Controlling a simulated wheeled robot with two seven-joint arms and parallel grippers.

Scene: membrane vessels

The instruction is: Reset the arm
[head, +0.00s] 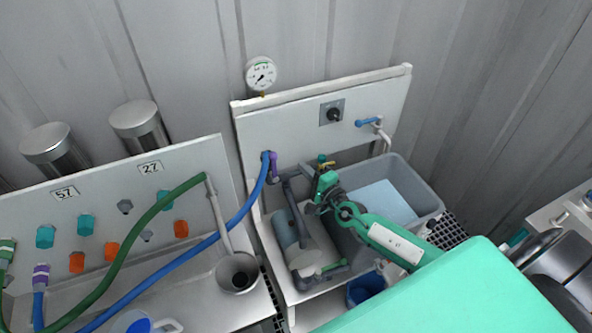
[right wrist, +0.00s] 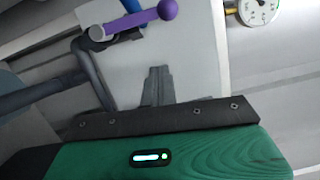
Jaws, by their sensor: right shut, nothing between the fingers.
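My right arm (head: 385,235) is green and reaches from the lower right over the panel stand with the grey basin. My right gripper (head: 318,188) is in front of the stand's white panel, right of the purple valve handle (head: 273,163). In the right wrist view its dark fingers (right wrist: 158,74) are together and empty. The purple handle (right wrist: 140,20) shows beyond the fingertips there, apart from them. My left gripper is not in view.
A pressure gauge (head: 261,74) tops the stand. Grey pipes and a cylinder (head: 286,229) are close to the gripper. A grey basin (head: 428,190) lies behind the forearm. Blue (head: 190,247) and green (head: 130,237) hoses cross the left bench. A funnel (head: 238,272) is at its edge.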

